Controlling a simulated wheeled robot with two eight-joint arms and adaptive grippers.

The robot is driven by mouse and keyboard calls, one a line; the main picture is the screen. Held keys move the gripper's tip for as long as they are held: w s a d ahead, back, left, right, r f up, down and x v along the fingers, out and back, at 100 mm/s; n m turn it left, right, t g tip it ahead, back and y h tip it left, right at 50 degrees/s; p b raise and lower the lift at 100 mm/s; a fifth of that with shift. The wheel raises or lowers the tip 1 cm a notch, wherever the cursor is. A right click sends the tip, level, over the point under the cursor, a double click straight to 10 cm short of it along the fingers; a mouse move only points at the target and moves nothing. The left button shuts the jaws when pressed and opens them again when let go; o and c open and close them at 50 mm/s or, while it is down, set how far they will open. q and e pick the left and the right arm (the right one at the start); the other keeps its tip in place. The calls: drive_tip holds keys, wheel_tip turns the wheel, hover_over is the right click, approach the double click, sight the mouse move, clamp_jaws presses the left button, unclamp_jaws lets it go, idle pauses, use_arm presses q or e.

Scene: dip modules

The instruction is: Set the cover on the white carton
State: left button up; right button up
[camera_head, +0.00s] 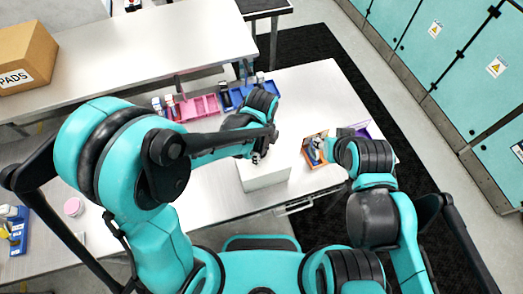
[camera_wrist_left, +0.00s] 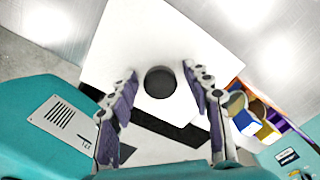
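The white carton (camera_head: 266,176) stands on the table under my left gripper (camera_head: 257,152), partly hidden by that arm. In the left wrist view a white flat panel (camera_wrist_left: 125,50) with a dark round spot at its middle lies beyond the fingers. I cannot tell whether this panel is the cover or the carton's top, or whether the spot is a knob or a hole. My left gripper's fingers (camera_wrist_left: 160,95) are spread apart, with nothing seen clamped between them. My right wrist is beside an orange bin; its fingertips are not clear.
The orange bin (camera_head: 309,160) with items in it stands right of the carton, with a purple bin (camera_head: 362,129) behind. Pink bins (camera_head: 203,105) and a blue bin (camera_head: 227,101) line the back edge. A pink round jar (camera_head: 73,207) and a blue tray (camera_head: 17,240) are at left.

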use_arm(q)
drive_tip(key=shift+r+p, duration=0.45)
drive_tip(key=shift+p, duration=0.05)
wheel_tip(320, 180, up, 12)
drive_tip(key=p, duration=0.1)
drive_tip(key=shift+f, duration=0.15)
drive_tip(key=s+a+r+n+t, duration=0.2)
drive_tip(key=a+n+t, duration=0.1)
drive_tip(key=a+n, duration=0.6)
drive_tip(key=s+a+r+n+t, duration=0.2)
drive_tip(key=a+n, duration=0.7)
drive_tip(key=n, duration=0.5)
drive_tip(key=shift+s+r+t, duration=0.35)
drive_tip(key=shift+s+t, duration=0.25)
drive_tip(key=shift+t, duration=0.5)
drive_tip(key=shift+d, duration=0.1)
wheel_tip(320, 180, down, 20)
drive_tip(key=b, duration=1.9)
drive_tip(key=shift+b, duration=0.3)
